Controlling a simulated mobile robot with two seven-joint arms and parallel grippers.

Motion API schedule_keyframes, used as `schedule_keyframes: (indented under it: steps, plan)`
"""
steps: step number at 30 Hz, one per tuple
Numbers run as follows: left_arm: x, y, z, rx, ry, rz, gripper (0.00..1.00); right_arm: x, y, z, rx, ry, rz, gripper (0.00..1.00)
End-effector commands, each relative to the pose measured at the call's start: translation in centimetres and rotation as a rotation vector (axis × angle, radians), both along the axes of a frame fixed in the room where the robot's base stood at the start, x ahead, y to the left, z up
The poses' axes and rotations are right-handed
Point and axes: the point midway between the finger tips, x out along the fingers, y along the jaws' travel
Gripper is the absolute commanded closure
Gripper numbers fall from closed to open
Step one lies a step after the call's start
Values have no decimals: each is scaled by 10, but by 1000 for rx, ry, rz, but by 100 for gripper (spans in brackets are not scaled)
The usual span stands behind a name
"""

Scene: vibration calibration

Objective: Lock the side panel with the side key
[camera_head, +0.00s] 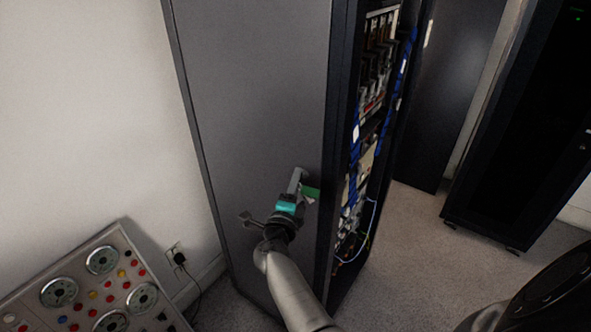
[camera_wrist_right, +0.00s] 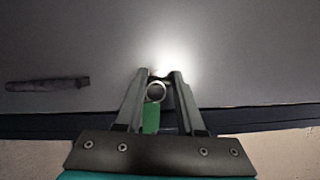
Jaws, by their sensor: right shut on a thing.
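The side panel (camera_head: 255,90) is the large flat grey side of the dark cabinet, and it appears closed and upright. My right gripper (camera_head: 298,174) reaches up to its lower right part, near the cabinet's front edge. In the right wrist view, the gripper (camera_wrist_right: 162,78) is shut on the side key, whose metal ring (camera_wrist_right: 155,92) shows between the fingers. A green tag (camera_wrist_right: 151,118) hangs from the key; the tag (camera_head: 311,193) also shows in the head view. The key's tip and the lock are hidden, so I cannot tell whether the key is inserted. My left gripper is out of view.
A dark slot or handle (camera_wrist_right: 47,85) is on the panel in the right wrist view. The cabinet's open front shows wiring (camera_head: 362,150). Another dark cabinet (camera_head: 515,120) stands at right. A control board with dials (camera_head: 90,285) is at lower left. Floor (camera_head: 425,235) is clear between cabinets.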

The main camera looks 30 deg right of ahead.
Motion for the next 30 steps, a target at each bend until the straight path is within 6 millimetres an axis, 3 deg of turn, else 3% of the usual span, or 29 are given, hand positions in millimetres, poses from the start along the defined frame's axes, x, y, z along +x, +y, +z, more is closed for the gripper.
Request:
schedule_keyframes:
  steps: [3, 9, 25, 26, 30]
  plan:
    - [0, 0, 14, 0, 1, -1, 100, 0, 0, 3, -18, 51, 0, 100]
    - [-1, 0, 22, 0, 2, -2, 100, 0, 0, 1, -40, 100, -1, 100]
    - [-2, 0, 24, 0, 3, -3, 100, 0, 0, 0, -50, 120, -1, 100]
    - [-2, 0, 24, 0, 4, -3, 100, 0, 0, 0, -50, 120, -1, 60]
    - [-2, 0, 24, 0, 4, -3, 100, 0, 0, 0, -50, 120, -1, 45]
